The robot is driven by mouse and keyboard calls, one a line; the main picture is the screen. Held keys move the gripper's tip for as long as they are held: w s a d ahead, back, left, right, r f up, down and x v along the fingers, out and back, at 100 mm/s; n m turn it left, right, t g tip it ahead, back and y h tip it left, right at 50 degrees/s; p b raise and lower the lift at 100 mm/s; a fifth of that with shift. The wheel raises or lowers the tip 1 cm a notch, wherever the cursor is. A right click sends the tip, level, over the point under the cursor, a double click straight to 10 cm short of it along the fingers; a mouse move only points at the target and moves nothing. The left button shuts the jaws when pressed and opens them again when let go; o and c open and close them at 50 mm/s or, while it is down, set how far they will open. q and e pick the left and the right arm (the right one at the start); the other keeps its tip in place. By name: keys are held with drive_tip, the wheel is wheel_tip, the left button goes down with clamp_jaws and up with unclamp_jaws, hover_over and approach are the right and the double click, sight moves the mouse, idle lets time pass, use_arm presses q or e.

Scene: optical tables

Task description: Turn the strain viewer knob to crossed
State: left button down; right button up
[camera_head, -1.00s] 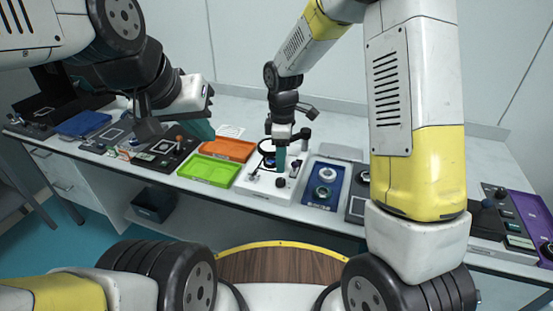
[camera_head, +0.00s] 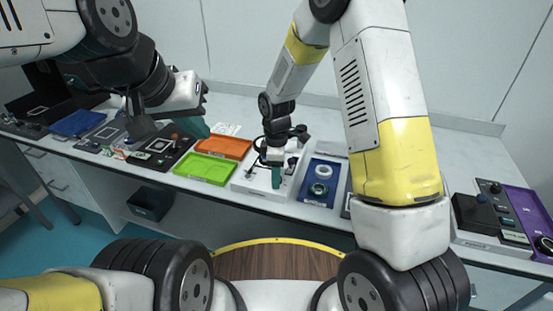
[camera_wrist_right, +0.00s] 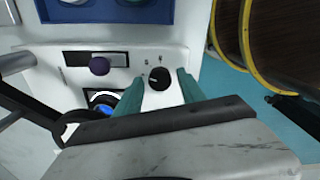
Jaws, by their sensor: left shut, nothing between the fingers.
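The strain viewer (camera_head: 243,181) is a white device on the table, left of the blue tray. In the right wrist view its white panel (camera_wrist_right: 185,38) carries a black round knob (camera_wrist_right: 159,78) with a white pointer mark toward the left and small printed marks beside it. My right gripper (camera_wrist_right: 160,84) is open, with one teal finger on each side of the knob and a gap visible on both sides. In the head view this gripper (camera_head: 276,178) points down over the viewer's front and hides the knob. My left gripper (camera_head: 194,127) is shut and empty, above the table further left.
A purple knob (camera_wrist_right: 99,66) on a slot and a blue round lens (camera_wrist_right: 103,99) sit beside the black knob. Green (camera_head: 206,169) and orange (camera_head: 223,147) trays lie left of the viewer; a blue tray (camera_head: 318,195) with round parts lies right.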

clamp_jaws()
drive_tip(key=shift+m, duration=0.3)
drive_tip(key=m, duration=0.9)
drive_tip(key=shift+w+r+m, duration=0.1)
drive_tip(key=shift+m, duration=2.1)
drive_tip(key=shift+o, duration=1.3)
unclamp_jaws()
